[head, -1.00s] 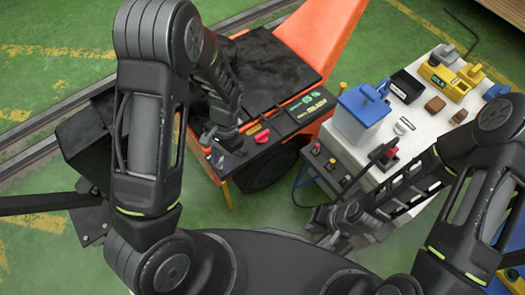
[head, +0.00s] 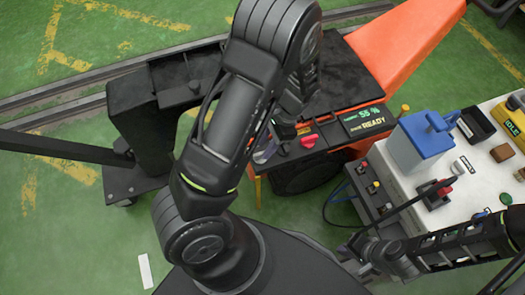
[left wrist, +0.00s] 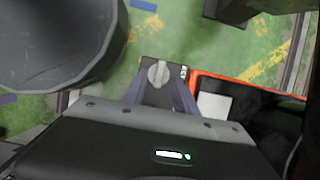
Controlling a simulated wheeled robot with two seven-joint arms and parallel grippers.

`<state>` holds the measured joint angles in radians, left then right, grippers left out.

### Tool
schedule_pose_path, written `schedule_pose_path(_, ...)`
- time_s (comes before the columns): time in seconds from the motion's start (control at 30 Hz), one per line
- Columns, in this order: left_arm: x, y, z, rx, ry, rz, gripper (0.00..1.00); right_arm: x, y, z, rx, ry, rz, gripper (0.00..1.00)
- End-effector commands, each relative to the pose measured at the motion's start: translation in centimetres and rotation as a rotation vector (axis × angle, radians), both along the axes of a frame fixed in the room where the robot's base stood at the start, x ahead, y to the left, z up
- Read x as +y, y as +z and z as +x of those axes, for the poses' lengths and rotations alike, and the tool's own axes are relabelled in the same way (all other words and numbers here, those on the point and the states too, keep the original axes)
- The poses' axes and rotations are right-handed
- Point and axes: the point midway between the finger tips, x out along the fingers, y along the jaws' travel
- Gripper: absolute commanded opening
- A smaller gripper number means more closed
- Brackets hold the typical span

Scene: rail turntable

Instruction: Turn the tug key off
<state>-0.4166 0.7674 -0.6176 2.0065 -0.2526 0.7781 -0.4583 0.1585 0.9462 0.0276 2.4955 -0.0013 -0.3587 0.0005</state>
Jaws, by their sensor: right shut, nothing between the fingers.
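The orange and black tug (head: 398,50) stands on the green floor. Its display (head: 367,120) reads "READY" with a percentage above. A red knob (head: 309,141) sits on its front panel. In the left wrist view a grey key knob (left wrist: 157,73) stands on a dark panel with a small white label beside it. My left gripper (left wrist: 160,90) is open, its two fingers apart on either side of the knob, with gaps showing. In the head view my left arm hides much of this corner. My right gripper (head: 372,250) is shut and empty, low beside the white cart.
The white cart (head: 478,172) stands right of the tug, carrying a blue container (head: 422,140), a yellow device (head: 512,122) and a red-based lever. Rails run behind the tug.

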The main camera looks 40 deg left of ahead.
Motion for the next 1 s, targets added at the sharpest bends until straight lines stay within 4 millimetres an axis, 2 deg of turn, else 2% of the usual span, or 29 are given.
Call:
schedule_pose_path(0.03, 0.2, -1.0, -0.3, 0.003, 0.001, 0.001, 0.35, 0.0, -0.5, 0.0, 0.0, 0.0, 0.0, 0.0)
schedule_pose_path(0.2, 0.6, -2.4, -0.8, 0.0, 0.0, 0.0, 0.35, 0.0, -0.8, 0.0, 0.0, -0.001, 0.0, 0.0)
schedule_pose_path(0.53, 0.6, -2.6, -0.9, -0.001, 0.0, -0.001, 0.34, 0.0, -0.8, 0.0, 0.0, -0.001, 0.0, 0.0)
schedule_pose_path(0.93, 0.6, -2.6, -0.9, -0.001, 0.0, -0.001, 0.01, 0.0, -0.8, 0.0, 0.0, -0.001, 0.0, 0.0)
schedule_pose_path(1.0, 0.6, -2.6, -0.9, -0.001, 0.0, -0.001, 0.0, 0.0, -0.8, 0.0, 0.0, -0.001, 0.0, 0.0)
